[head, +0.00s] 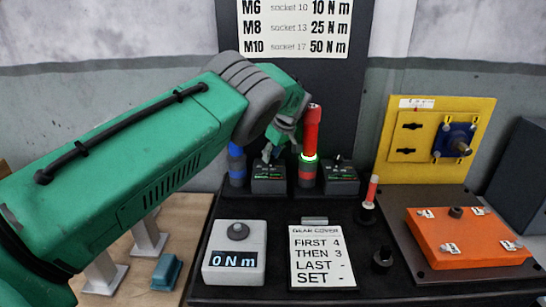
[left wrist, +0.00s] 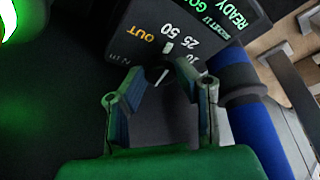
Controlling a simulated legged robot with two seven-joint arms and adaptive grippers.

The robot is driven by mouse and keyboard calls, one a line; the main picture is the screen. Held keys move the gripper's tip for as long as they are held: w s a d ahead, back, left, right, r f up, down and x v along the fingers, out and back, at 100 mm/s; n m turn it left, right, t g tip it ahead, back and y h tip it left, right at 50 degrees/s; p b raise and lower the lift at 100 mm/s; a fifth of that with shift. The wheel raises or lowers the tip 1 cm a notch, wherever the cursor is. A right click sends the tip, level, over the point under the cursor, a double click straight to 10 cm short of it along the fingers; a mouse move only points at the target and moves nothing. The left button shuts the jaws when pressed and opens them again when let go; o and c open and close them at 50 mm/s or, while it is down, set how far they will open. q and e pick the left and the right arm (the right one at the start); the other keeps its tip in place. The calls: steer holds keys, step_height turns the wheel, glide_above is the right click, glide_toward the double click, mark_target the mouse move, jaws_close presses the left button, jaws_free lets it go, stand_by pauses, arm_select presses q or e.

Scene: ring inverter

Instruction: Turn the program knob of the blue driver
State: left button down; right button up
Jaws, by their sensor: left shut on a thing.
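The blue driver (head: 236,165) stands upright at the left of the back row of the board, partly behind my arm. In the left wrist view it is the blue and black cylinder (left wrist: 258,135) at the right. Its dark program box (head: 268,178) is beside it. In the left wrist view the box face (left wrist: 150,30) reads OUT, 50, 25, 10, with green READY text. My left gripper (left wrist: 163,82) reaches down to this face, its fingers shut on the small dark program knob, mostly hidden between the fingertips. In the head view the gripper (head: 276,148) is above the box. My right gripper is not in view.
A red driver (head: 311,132) with a lit green ring stands close right of my gripper, with another dark box (head: 340,178) beside it. A grey 0 N m display (head: 234,252) and a gear cover card (head: 320,256) are in front. An orange cover (head: 465,237) lies at right.

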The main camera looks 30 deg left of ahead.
arm_select(q)
steer(key=shift+s+f, duration=0.35)
steer(key=shift+f, duration=0.1)
steer(key=c, duration=1.2)
jaws_free()
steer(key=shift+a, duration=0.1)
steer(key=shift+w+a, duration=0.15)
steer(key=shift+w, duration=0.05)
step_height(320, 180, up, 10)
steer(key=shift+w+f, duration=0.1)
steer(key=shift+f, duration=0.15)
steer(key=shift+a+r, duration=0.15)
